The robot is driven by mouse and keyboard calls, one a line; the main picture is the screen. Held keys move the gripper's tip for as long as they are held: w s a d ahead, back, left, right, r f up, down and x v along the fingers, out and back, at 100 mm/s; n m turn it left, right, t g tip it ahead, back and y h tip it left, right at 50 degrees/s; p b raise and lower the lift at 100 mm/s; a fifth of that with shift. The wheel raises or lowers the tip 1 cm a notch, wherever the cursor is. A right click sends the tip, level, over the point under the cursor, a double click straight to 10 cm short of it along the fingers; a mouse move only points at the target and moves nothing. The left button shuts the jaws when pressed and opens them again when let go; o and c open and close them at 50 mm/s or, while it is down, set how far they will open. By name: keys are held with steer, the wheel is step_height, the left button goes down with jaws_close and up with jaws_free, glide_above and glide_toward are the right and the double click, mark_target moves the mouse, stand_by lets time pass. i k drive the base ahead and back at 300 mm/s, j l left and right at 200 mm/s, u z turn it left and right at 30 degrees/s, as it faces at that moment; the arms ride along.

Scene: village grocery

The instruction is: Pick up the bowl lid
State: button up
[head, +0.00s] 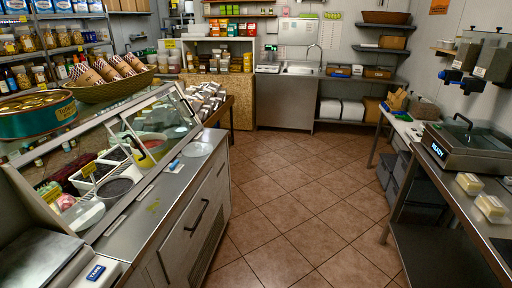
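A pale, round, flat disc that looks like the bowl lid (198,149) lies on the steel counter ledge (138,204) at the right front of the glass display case. A red-rimmed bowl (152,146) with yellow beside it sits in the case to its left. A dark-filled round bowl (114,191) and another pale round top (82,216) are nearer in the case. I cannot tell whether that pale top is a lid. My gripper is not in view.
A small blue-and-white item (175,165) lies left of the disc. The slanted case glass (160,115) rises beside the ledge. The tiled floor (285,205) is clear between the counter and the right steel table (440,185), which holds a machine reading READY (470,147).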

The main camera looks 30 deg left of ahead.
mark_target(196, 149)
steer(key=u, duration=1.85)
